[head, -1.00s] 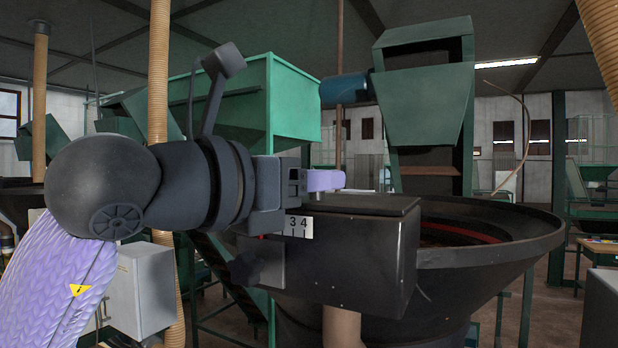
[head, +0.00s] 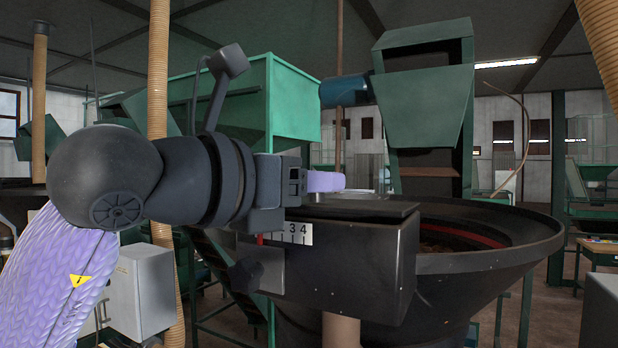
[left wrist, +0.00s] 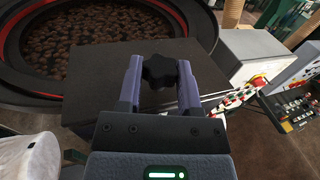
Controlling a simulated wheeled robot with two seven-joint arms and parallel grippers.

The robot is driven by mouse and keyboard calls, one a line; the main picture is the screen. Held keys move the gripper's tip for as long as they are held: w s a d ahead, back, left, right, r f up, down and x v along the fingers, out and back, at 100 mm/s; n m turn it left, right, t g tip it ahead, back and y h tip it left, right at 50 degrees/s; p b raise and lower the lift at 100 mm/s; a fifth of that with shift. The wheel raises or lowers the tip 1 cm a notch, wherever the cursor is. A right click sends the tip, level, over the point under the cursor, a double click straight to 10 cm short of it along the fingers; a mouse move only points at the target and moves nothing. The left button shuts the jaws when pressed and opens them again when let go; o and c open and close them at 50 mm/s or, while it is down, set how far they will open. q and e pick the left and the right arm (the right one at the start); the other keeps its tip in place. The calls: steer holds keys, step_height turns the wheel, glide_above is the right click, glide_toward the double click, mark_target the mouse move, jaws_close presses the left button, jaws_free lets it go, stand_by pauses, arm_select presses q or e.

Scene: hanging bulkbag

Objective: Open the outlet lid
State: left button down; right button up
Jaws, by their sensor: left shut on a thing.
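A black box (head: 345,270) with a flat dark top plate (head: 365,211) stands against a large round bowl. I cannot tell for sure that this plate is the outlet lid. My left gripper (left wrist: 160,78) has its purple fingers on either side of a black star-shaped knob (left wrist: 160,70) and is shut on it. In the head view a purple finger (head: 325,181) is just above the plate, and the knob is hidden behind the gripper. The box top (left wrist: 100,75) also shows under the fingers in the left wrist view. My right gripper is out of view.
The bowl (head: 480,262) has a wide rim, and brown pieces (left wrist: 85,40) lie inside it. Another dark knob (head: 245,273) is on the box's left side, below a white number scale (head: 298,233). A control panel (left wrist: 290,100) with buttons stands right in the wrist view.

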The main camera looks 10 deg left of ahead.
mark_target(321, 202)
arm_select(q)
steer(key=shift+w+r+g+p, duration=0.15)
steer(key=shift+r+g+p, duration=0.15)
steer(key=shift+r+p, duration=0.35)
steer(key=shift+r, duration=0.35)
steer(key=shift+w+d+r+p, duration=0.1)
steer(key=shift+w+r+p, duration=0.1)
steer(key=shift+w+r, duration=0.25)
steer(key=shift+w+d+r+p, duration=0.1)
steer(key=shift+w+r+p, duration=0.1)
steer(key=shift+r, duration=0.3)
steer(key=shift+w+d+r, duration=0.15)
steer(key=shift+w+r, duration=0.25)
steer(key=shift+r, duration=0.05)
steer(key=shift+w, duration=0.1)
